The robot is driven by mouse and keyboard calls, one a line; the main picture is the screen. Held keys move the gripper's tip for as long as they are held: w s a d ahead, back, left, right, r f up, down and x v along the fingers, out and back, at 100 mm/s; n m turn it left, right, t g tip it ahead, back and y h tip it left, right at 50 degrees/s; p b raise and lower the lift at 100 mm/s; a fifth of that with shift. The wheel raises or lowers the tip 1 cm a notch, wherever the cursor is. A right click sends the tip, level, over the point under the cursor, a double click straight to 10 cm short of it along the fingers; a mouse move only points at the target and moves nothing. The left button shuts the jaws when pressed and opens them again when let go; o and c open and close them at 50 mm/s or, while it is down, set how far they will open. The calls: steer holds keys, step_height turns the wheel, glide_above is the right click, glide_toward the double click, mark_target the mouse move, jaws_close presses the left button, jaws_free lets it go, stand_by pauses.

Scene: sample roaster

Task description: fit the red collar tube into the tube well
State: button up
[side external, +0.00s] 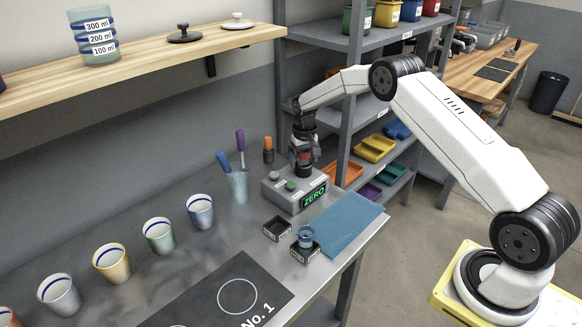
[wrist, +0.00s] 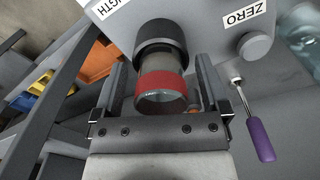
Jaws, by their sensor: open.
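The red collar tube (wrist: 162,85) is a clear tube with a red band, seen from above in the wrist view. Its far end meets the black round tube well (wrist: 160,40) on the grey box (wrist: 215,25), and it appears upright there. How deep it sits I cannot tell. My gripper (wrist: 160,78) is open, with one finger on each side of the tube and visible gaps between. In the side view my gripper (side external: 304,150) is over the box (side external: 292,190), and the red band shows only small between the fingers.
In front stand a black holder with a blue-collar tube (side external: 306,236), an empty black holder (side external: 277,228) and a blue cloth (side external: 347,222). A glass of tools (side external: 238,187) stands left, then several cups. A grey shelf rack (side external: 335,60) rises behind.

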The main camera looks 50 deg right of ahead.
steer(key=shift+r, duration=0.15)
step_height(320, 180, up, 8)
steer(key=shift+f, duration=0.2)
stand_by(0.4)
stand_by(0.5)
steer(key=s+a+r+n+t, duration=0.15)
steer(key=s+a+r, duration=0.25)
steer(key=s+a, duration=0.65)
steer(key=s+a+n, duration=0.1)
steer(key=s+a, duration=0.2)
steer(key=s, duration=0.6)
steer(key=s+a+n+t, duration=0.1)
steer(key=s+a+n, duration=0.1)
steer(key=s, duration=0.7)
steer(key=shift+s+a+f, duration=0.15)
steer(key=shift+a+f, duration=0.05)
steer(key=shift+a, duration=0.3)
